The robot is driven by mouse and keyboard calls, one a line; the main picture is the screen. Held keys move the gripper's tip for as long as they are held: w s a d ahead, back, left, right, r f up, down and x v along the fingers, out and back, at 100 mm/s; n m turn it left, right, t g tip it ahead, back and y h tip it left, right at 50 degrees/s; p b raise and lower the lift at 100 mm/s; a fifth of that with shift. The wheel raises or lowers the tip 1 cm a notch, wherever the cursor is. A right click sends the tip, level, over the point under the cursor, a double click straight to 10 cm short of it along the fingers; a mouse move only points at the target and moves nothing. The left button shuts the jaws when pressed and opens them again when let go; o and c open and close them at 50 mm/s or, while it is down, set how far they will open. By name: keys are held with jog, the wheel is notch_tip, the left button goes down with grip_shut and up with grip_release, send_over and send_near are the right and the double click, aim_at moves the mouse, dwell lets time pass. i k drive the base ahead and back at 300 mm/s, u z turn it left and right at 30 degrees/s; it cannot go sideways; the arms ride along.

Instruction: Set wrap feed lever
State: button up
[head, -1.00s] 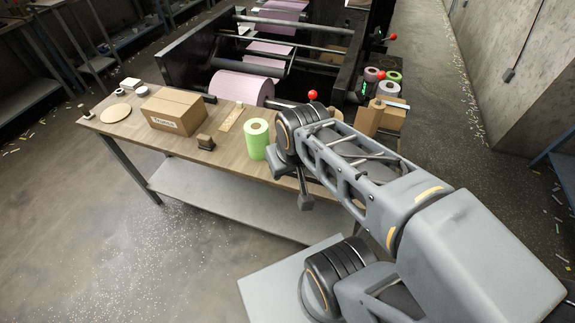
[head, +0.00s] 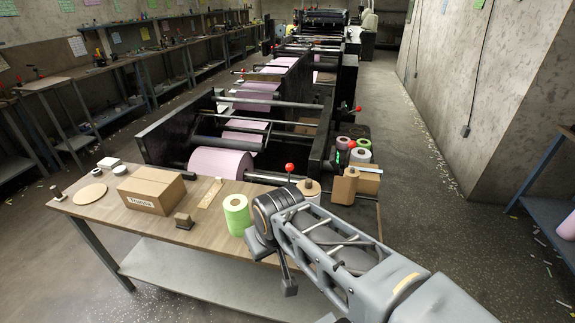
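Red-knobbed levers show in the head view: one (head: 290,167) stands at the back edge of the table beside the press, one (head: 351,144) is by the small rolls, and one (head: 358,108) is on the right side of the machine. I cannot tell which is the wrap feed lever. The black press (head: 318,145) carries a pink roll (head: 220,162). My gripper (head: 289,288) seems to hang below my wrist in front of the table, small and dark, apart from the levers. Its fingers cannot be made out.
The aisle floor (head: 410,150) right of the press is open.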

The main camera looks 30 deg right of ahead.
aim_at(289, 167)
jog(key=u, duration=1.95)
jog(key=i, duration=0.9)
jog(key=z, duration=3.45)
jog(key=i, duration=0.5)
jog(key=u, duration=0.05)
